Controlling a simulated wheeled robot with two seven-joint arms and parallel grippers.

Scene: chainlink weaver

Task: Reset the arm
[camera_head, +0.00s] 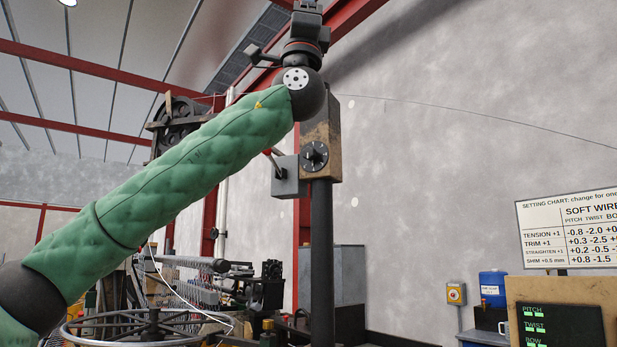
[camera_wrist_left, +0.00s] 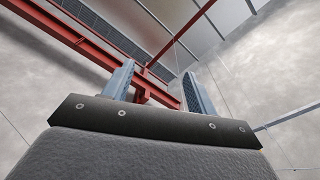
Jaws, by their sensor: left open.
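My left arm, in a green quilted sleeve, reaches up across the head view from the lower left. Its wrist is at the top, and the fingertips are cut off by the upper edge. In the left wrist view my left gripper (camera_wrist_left: 158,88) is open. Its two blue-grey fingers stand wide apart with nothing between them, pointing up toward the ceiling and a red beam. My right arm and gripper are not in either view.
A dark post with a wooden block and a dial (camera_head: 314,155) stands just behind my wrist. A large handwheel (camera_head: 150,327) and machinery are below the arm. At right are a setting chart (camera_head: 575,232), a display panel (camera_head: 560,325) and a blue container (camera_head: 493,288).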

